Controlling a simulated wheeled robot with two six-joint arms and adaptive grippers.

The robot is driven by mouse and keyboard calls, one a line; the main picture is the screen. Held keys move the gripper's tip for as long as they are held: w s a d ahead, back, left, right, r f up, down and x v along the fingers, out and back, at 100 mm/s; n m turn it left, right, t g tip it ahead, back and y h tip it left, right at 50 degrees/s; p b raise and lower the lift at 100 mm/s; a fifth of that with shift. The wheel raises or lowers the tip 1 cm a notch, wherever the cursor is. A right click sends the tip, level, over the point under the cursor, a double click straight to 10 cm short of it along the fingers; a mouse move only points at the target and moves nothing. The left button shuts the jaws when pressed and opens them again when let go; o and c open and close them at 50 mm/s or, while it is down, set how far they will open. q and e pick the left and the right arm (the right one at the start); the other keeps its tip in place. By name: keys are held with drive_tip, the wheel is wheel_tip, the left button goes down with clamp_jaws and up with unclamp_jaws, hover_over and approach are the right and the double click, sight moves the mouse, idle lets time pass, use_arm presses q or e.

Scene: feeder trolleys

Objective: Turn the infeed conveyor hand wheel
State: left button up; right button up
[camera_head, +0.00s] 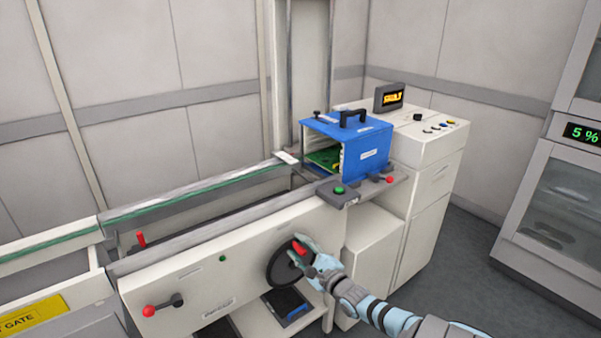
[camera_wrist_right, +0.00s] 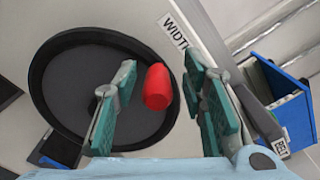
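The hand wheel (camera_head: 281,266) is a dark round disc on the front panel of the white conveyor. It fills the left of the right wrist view (camera_wrist_right: 75,85). Its red knob (camera_wrist_right: 157,87) stands out from the wheel near its right edge; the knob also shows in the head view (camera_head: 300,248). My right gripper (camera_head: 307,252) is at the knob. In the wrist view its two green-padded fingers (camera_wrist_right: 160,82) are open on either side of the knob, with a gap on both sides. My left gripper is not in view.
A blue magazine (camera_head: 366,153) with a black handle stands at the conveyor's end. A white cabinet (camera_head: 428,135) with a display stands behind. Grey floor is free at right.

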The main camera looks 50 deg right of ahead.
drive_tip(key=shift+s+a+f, duration=0.1)
drive_tip(key=shift+s, duration=0.2)
drive_tip(key=v, duration=1.1)
drive_tip(key=shift+s, duration=0.2)
